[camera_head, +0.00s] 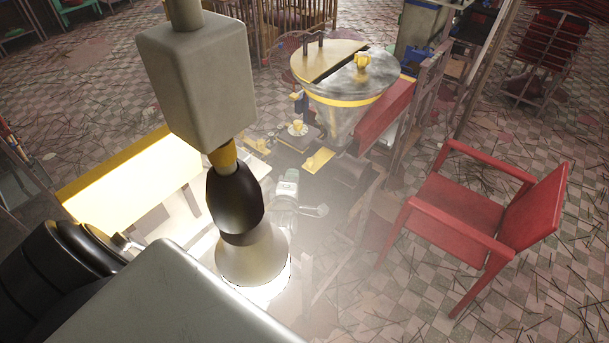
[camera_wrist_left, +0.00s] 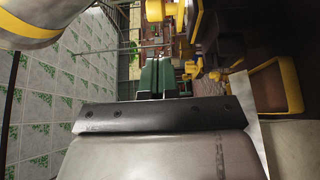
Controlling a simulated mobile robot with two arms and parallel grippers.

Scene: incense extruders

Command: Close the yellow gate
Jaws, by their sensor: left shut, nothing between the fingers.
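The incense extruder stands in the middle of the head view, with a round metal hopper (camera_head: 345,75) banded in yellow. A small flat yellow plate (camera_head: 318,160) sits below the hopper; I cannot tell for sure if it is the gate. In the left wrist view, a yellow-framed part (camera_wrist_left: 277,86) stands at the right and a yellow knob-like part (camera_wrist_left: 158,10) at the top. My left gripper (camera_wrist_left: 157,77) shows its two dark green fingers shut together with nothing between them, apart from the yellow-framed part in the picture. My right gripper is not in view.
A lamp-like fixture (camera_head: 240,200) under a grey box (camera_head: 195,85) blocks part of the head view. A bright yellow panel (camera_head: 130,180) stands at the left. A red chair (camera_head: 480,215) stands at the right. Checkered floor is open around it, littered with thin sticks.

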